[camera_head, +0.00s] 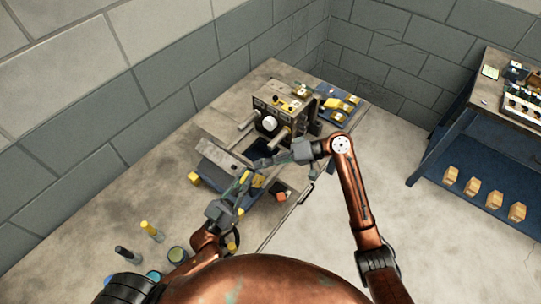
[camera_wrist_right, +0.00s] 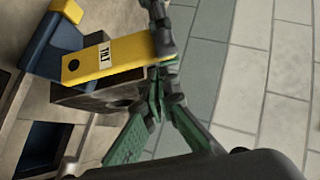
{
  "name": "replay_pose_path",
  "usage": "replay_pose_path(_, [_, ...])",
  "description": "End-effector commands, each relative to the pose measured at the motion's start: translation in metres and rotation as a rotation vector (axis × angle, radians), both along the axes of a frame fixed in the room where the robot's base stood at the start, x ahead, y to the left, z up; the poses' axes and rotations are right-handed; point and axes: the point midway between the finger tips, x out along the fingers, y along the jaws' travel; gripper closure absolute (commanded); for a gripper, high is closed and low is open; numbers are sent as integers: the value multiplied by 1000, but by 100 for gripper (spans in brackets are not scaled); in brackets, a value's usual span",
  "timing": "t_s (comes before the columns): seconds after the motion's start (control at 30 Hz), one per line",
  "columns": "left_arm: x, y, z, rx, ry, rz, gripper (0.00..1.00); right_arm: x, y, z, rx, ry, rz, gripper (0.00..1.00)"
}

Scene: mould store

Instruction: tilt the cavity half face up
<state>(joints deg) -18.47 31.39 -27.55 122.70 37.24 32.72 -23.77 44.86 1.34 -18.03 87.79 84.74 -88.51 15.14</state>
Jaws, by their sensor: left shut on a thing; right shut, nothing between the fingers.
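A grey mould block (camera_head: 285,106) with a white round core and two protruding pins stands upright on the bench. I cannot tell which part is the cavity half; my grippers hide some of this area.
A blue tray with yellow pieces (camera_head: 338,104) lies at the bench's back right. An orange-red piece (camera_head: 281,191) is near its front edge. Several bottles and tins (camera_head: 150,230) stand at lower left. A blue-framed table (camera_head: 455,125) is at right; open floor lies between.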

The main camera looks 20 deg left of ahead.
Motion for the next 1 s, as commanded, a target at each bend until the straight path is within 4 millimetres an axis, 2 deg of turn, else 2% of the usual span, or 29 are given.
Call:
replay_pose_path(0.13, [0,0,0,-1,0,0,100,-7,3,-4,2,-1,0,100])
replay_pose_path(0.5, [0,0,0,-1,0,0,100,-9,3,-4,0,-2,0,100])
replay_pose_path(0.73, [0,0,0,-1,0,0,100,-24,8,-11,-22,-54,4,100])
replay_pose_path(0.97, [1,-1,1,0,0,-1,100,-27,9,-12,-22,-49,13,100])
replay_pose_path(1.0, [1,-1,1,0,0,-2,87,-28,9,-12,-21,-48,13,100])
